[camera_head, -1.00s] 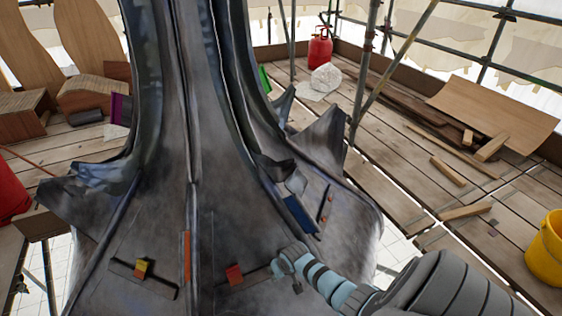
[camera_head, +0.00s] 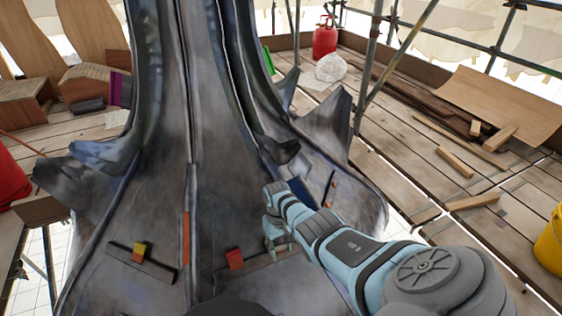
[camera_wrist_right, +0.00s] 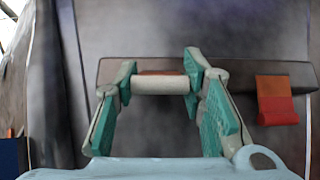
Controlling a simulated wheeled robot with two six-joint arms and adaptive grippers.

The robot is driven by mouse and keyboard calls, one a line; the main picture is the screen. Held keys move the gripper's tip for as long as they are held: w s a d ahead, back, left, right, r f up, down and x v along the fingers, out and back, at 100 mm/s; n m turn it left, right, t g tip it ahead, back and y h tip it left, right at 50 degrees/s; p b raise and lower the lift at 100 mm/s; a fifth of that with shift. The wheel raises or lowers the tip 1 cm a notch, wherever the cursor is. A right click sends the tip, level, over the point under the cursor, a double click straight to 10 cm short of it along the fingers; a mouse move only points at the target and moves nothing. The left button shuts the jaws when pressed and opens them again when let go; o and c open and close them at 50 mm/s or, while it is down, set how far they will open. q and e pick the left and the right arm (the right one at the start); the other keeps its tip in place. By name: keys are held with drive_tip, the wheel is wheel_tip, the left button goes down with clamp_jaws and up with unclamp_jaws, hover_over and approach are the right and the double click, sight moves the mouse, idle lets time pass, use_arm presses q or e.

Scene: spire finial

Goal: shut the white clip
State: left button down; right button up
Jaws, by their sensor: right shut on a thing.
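The white clip (camera_wrist_right: 160,85) shows in the right wrist view as a pale rounded bar with a red-orange patch behind it. It sits on a dark strip (camera_wrist_right: 225,73) on the spire's metal skin. My right gripper (camera_wrist_right: 161,84) has a fingertip at each end of the white clip and is shut on it. In the head view my right gripper (camera_head: 277,236) is at the right end of the lower strip, and I cannot make out the clip there. My left gripper is not in view.
A red clip (camera_head: 234,259) sits on the same strip and shows at right in the wrist view (camera_wrist_right: 276,100). A yellow and red clip (camera_head: 140,250) is on another strip at left. The grey spire (camera_head: 165,190) fills the middle, with projecting leaves (camera_head: 325,120).

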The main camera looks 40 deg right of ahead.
sight(279, 254)
drive_tip(key=o, duration=1.2)
drive_tip(key=r, duration=0.8)
drive_tip(key=w+r, duration=0.1)
drive_tip(key=r, duration=0.3)
drive_tip(key=shift+w+d, duration=0.1)
drive_tip(key=shift+d, duration=0.15)
